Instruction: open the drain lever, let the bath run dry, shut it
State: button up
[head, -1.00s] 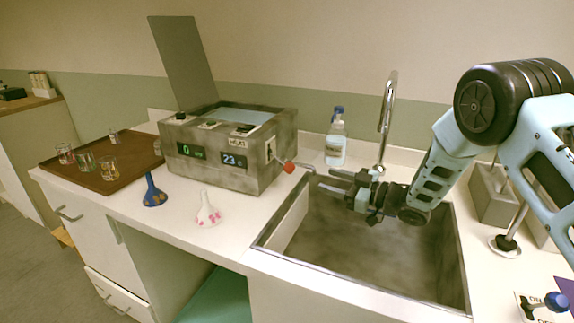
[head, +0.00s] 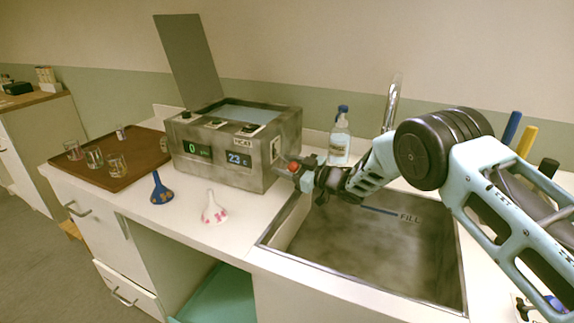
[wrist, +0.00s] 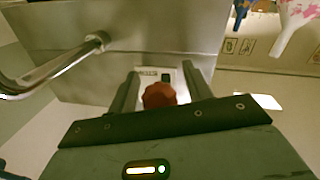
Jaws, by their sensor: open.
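The water bath (head: 240,165) is a mottled grey metal box with its lid raised and water (head: 248,113) in its open top. Its displays read 0 and 23. The drain lever, a metal arm with a red knob (head: 294,166), is on its right side above the sink edge. My gripper (head: 296,172) is at the lever. In the wrist view, the red knob (wrist: 159,95) sits between the two open fingers of my gripper (wrist: 158,92). I cannot tell whether the fingers touch it. A small label plate (wrist: 152,73) is behind the knob.
The sink (head: 375,255) lies below and right, with a tap (head: 392,100) behind. A blue funnel (head: 161,191) and a white funnel (head: 213,210) stand on the counter. A brown tray (head: 140,160) holds several glasses.

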jog(key=shift+c, duration=0.3)
grip_shut()
